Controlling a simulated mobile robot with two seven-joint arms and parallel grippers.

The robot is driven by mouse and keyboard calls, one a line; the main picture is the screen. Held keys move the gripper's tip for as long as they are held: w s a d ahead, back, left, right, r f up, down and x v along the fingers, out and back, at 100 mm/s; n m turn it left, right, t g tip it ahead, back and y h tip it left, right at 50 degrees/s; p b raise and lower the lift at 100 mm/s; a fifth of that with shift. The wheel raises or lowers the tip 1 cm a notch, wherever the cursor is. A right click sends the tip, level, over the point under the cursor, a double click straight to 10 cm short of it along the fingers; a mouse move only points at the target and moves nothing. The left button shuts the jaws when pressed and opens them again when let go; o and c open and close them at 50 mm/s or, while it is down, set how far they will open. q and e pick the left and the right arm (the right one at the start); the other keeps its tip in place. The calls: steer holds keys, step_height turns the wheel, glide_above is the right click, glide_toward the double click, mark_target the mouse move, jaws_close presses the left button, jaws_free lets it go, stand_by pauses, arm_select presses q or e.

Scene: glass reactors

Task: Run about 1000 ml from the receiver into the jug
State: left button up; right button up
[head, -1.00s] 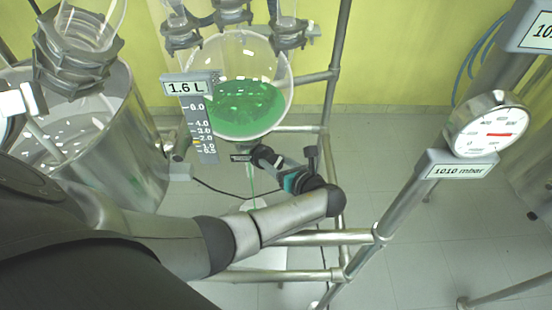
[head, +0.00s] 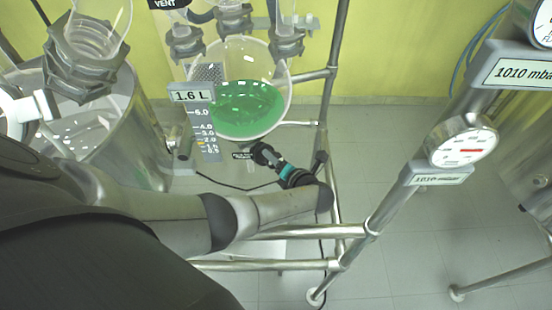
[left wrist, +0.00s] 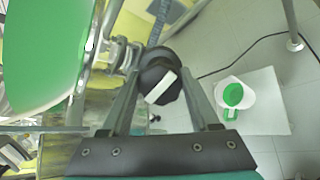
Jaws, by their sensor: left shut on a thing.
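The receiver (head: 275,62) is a clear round glass vessel with green liquid (head: 240,110) in its lower part; its display (head: 192,95) reads 1.6 L. My left gripper (head: 264,155) is at the bottom outlet, beneath the vessel. In the left wrist view its fingers (left wrist: 160,75) are shut on a black valve knob (left wrist: 155,62) with a white bar. The white jug (left wrist: 249,97) stands on a pale floor plate, with green liquid (left wrist: 233,95) inside. The jug is hidden behind my arm in the head view. My right gripper is out of view.
A metal tube frame (head: 300,232) surrounds the receiver's stand. A gauge (head: 463,147) on a slanted post is at the right. A steel vessel (head: 125,135) stands at the left. A black cable (left wrist: 245,55) crosses the floor behind the jug. Open tiled floor lies at the right.

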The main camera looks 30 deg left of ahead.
arm_select(q)
steer(key=shift+f+m, duration=0.1)
steer(key=shift+m, duration=0.3)
steer(key=o, duration=1.4)
steer(key=v, duration=1.5)
steer(key=shift+s+d, duration=0.1)
steer(key=shift+s, duration=0.05)
